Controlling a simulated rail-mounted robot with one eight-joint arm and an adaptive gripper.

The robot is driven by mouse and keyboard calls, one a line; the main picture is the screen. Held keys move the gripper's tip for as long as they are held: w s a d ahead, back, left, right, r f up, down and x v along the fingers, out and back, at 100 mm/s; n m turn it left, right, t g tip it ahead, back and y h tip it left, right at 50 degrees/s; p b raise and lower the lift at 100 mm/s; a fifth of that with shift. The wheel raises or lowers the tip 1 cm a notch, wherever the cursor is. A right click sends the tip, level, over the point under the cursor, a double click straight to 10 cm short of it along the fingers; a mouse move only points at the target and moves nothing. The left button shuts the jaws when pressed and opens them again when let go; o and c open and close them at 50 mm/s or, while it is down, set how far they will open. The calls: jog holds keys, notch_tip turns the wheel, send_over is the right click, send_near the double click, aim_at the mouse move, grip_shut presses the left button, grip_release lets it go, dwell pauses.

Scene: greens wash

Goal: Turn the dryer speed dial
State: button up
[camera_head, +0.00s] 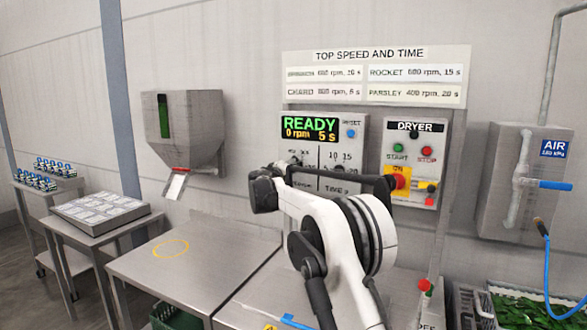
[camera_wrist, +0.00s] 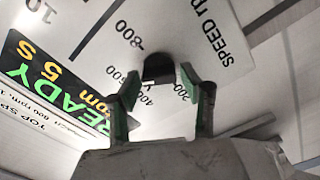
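The speed dial (camera_wrist: 158,67) is a small dark knob in the wrist view, on a pale panel face printed with "SPEED" and numbers including 400, 600 and 800. My gripper (camera_wrist: 160,84) is open, its two green-padded fingers on either side of the dial's near edge. I cannot tell whether either finger touches it. Where the dial points is not clear. In the head view the dryer control panel (camera_head: 350,125) has a display (camera_head: 309,128) reading READY, 0 rpm, 5 s. My arm covers the panel's lower part, and the dial and gripper cannot be made out there.
A sign (camera_head: 376,75) above lists speeds and times for several greens. Right of the panel is a DRYER box (camera_head: 415,150) with green and red buttons and a yellow-backed red switch. A steel table (camera_head: 190,262) stands lower left. An AIR unit (camera_head: 505,195) hangs at right.

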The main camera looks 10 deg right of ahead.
jog(key=shift+o, duration=0.7)
jog(key=v, duration=1.2)
jog(key=shift+r, duration=0.1)
jog(key=s+d+m+g+y, duration=0.25)
jog(key=s+d, duration=0.35)
jog(key=s, duration=0.8)
jog(key=s+d+m+g+y, duration=0.1)
jog(key=s+d+g, duration=0.3)
jog(key=s, duration=0.9)
jog(key=s+a+f+y, duration=0.1)
jog(key=s+f, duration=0.4)
jog(key=s, duration=0.6)
jog(key=s+a+f+m+y, duration=0.1)
jog(key=s+f+y, duration=0.2)
jog(key=s, duration=0.8)
jog(key=s+a+f+g+y, duration=0.1)
jog(key=s+f+y, duration=0.2)
jog(key=s+f, duration=0.5)
jog(key=s, duration=0.4)
jog(key=shift+b, duration=0.4)
